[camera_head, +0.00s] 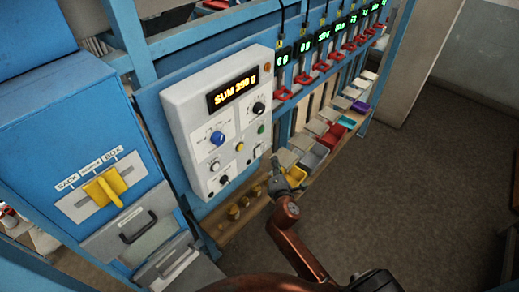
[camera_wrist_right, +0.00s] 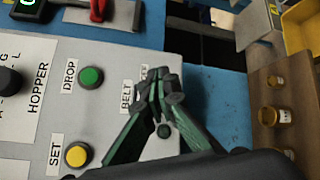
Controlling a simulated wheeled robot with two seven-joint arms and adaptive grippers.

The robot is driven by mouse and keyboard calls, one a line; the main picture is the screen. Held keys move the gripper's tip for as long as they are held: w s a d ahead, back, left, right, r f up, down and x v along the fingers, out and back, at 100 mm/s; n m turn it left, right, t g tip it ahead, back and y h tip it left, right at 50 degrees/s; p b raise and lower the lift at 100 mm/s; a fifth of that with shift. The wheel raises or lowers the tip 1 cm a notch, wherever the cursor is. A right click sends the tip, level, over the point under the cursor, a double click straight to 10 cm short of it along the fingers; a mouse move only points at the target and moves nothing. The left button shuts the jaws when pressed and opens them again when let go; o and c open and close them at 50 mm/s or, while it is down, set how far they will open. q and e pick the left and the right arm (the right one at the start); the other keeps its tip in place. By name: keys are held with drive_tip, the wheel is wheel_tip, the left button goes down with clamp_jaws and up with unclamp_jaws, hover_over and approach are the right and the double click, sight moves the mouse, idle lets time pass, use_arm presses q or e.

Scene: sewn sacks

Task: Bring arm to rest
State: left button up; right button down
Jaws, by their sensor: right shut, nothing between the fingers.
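My right arm (camera_head: 287,225), copper and grey, reaches up from the bottom of the head view. Its gripper (camera_head: 275,168) is by the lower right edge of the white control panel (camera_head: 185,105). In the right wrist view the gripper's dark green fingers (camera_wrist_right: 158,88) are shut together with nothing between them. They are in front of the panel by the BELT label and partly hide it. I cannot tell whether they touch the panel. My left gripper is not in view.
The wrist view shows a green DROP button (camera_wrist_right: 91,77) and a yellow SET button (camera_wrist_right: 77,155). A wooden shelf (camera_head: 240,222) with small jars runs below the panel, with several coloured bins to the right. The grey floor (camera_head: 410,190) at right is clear.

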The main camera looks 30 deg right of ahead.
idle(0.3)
